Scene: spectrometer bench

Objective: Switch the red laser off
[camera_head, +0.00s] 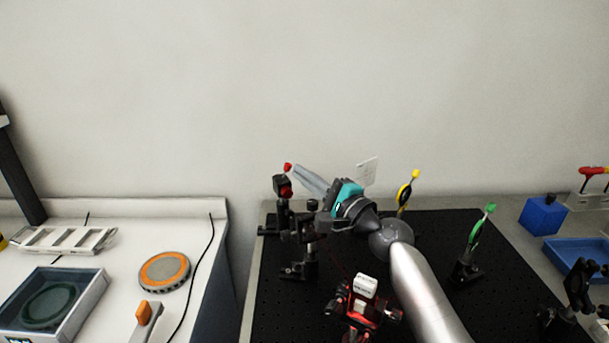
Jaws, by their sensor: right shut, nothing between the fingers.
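A red and black device with a white top block (365,286), which looks like the laser unit, stands on the black perforated board (290,325) at the front. Behind it to the left, a dark post mount carries a red part (284,187) and a small red knob (288,167). My right gripper (299,170) is shut and empty, its pale fingers pointing up and left, with the tips close beside the red knob. I cannot tell whether they touch it. My right arm and teal wrist hide part of the board. My left gripper is not in view.
A blue box (542,215) and a blue tray (580,249) are at the right. The white left bench holds an orange-ringed disc (165,271) and a grey rack (64,240).

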